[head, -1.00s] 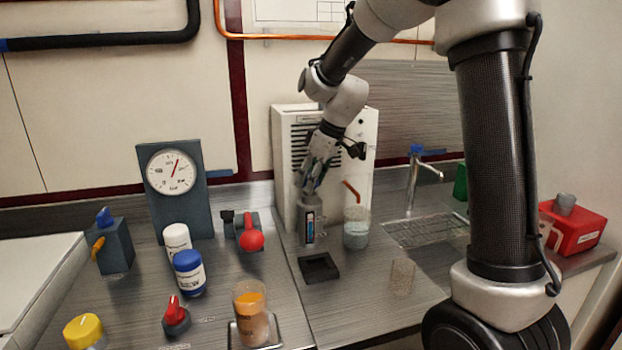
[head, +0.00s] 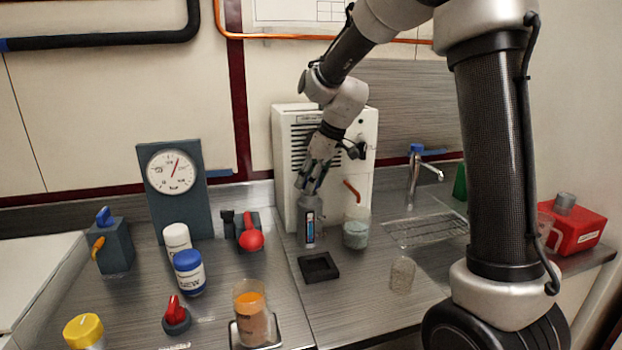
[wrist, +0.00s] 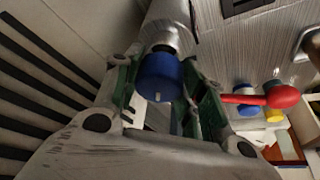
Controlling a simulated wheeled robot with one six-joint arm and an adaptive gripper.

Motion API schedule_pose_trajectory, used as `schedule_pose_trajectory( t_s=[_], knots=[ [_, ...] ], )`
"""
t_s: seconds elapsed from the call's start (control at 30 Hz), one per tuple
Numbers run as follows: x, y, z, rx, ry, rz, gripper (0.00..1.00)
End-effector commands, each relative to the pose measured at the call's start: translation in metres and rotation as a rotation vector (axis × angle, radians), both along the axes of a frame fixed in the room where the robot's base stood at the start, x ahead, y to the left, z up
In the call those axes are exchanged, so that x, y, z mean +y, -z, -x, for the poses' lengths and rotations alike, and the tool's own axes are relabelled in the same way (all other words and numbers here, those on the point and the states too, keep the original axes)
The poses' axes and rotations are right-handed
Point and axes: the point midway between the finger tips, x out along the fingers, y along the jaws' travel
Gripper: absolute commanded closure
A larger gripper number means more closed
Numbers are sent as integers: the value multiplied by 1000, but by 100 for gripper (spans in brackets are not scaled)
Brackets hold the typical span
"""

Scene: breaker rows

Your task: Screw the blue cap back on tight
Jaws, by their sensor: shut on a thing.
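The blue cap (wrist: 158,78) sits between my fingertips in the wrist view. My gripper (wrist: 160,88) is shut on it, with green-sided fingers on both sides. The grey bottle (wrist: 168,28) shows just beyond the cap, in line with it. In the head view the bottle (head: 309,220) stands upright on the bench in front of the white vented box, with a dark label. My gripper (head: 311,185) is right over its top, pointing down. The cap is hidden there by the fingers. I cannot tell whether the cap is seated on the neck.
A beaker (head: 356,232) stands close to the right of the bottle, and a black square tray (head: 318,267) lies in front. A red-knobbed valve (head: 250,238) is to the left. A blue-capped jar (head: 189,272) and a white jar (head: 177,240) stand further left.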

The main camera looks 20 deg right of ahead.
Motion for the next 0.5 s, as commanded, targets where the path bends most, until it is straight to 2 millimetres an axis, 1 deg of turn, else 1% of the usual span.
schedule_pose_trajectory(
  t_s=[0.5],
  knots=[
    [0,14,0,1,1,0,79]
  ],
)
